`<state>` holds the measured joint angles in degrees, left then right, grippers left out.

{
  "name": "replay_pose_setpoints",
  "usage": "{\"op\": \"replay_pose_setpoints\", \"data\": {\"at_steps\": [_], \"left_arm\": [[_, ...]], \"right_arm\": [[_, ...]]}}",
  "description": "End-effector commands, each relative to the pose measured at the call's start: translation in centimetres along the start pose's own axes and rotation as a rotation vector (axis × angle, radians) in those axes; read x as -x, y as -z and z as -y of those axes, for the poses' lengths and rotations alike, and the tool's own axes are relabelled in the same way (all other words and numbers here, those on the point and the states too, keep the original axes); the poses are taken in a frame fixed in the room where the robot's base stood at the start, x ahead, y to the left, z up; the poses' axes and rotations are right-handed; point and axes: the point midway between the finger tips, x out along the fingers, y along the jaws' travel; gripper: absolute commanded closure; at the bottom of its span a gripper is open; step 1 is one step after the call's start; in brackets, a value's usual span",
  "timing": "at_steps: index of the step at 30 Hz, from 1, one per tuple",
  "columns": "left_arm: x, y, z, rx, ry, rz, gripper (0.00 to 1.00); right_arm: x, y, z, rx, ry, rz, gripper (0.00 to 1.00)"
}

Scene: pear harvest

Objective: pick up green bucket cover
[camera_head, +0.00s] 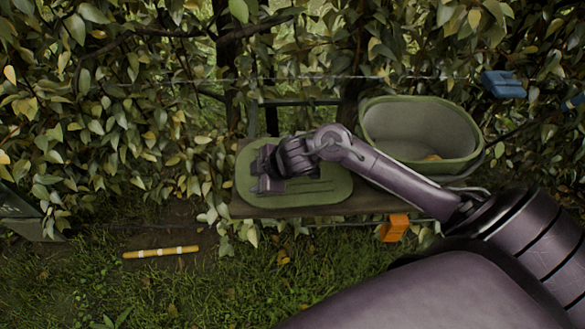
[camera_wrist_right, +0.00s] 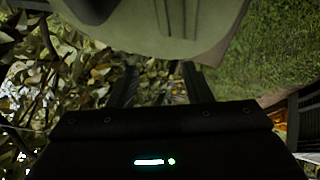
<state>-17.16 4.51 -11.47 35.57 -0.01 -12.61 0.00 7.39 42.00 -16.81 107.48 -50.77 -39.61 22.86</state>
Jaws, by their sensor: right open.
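The green bucket cover (camera_head: 325,192) lies flat on a wooden bench, left of the green bucket (camera_head: 423,132). My right gripper (camera_head: 258,172) is over the left part of the cover in the head view, open and empty. The arm and wrist hide part of the cover's middle. In the right wrist view the cover (camera_wrist_right: 150,42) fills the top of the picture, just beyond the two dark fingers (camera_wrist_right: 160,88), which are apart. I cannot tell whether the fingers touch it. My left gripper is not in view.
The wooden bench (camera_head: 300,210) carries the cover and bucket. An orange object (camera_head: 395,228) is at its front edge. A yellow and white stick (camera_head: 160,252) lies on the ground at left. A blue object (camera_head: 503,84) hangs in the foliage at upper right. Dense leaves stand behind the bench.

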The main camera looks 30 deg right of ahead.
Motion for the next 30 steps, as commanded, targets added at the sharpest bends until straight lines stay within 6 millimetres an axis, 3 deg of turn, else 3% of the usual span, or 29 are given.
{"op": "replay_pose_setpoints", "data": {"at_steps": [1, 6, 12, 30], "left_arm": [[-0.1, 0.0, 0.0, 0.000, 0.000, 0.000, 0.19], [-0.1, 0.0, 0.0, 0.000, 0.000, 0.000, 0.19], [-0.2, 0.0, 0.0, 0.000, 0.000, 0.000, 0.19], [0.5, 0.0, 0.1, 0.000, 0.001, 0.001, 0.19]], "right_arm": [[0.6, -1.6, -2.4, 0.034, 0.023, 0.021, 0.55], [3.9, -6.5, -6.8, 0.034, 0.147, 0.086, 0.55], [6.6, -9.2, -8.6, -0.013, 0.219, 0.125, 0.55], [-0.1, -10.6, -6.4, -0.016, 0.224, 0.125, 0.55]]}}
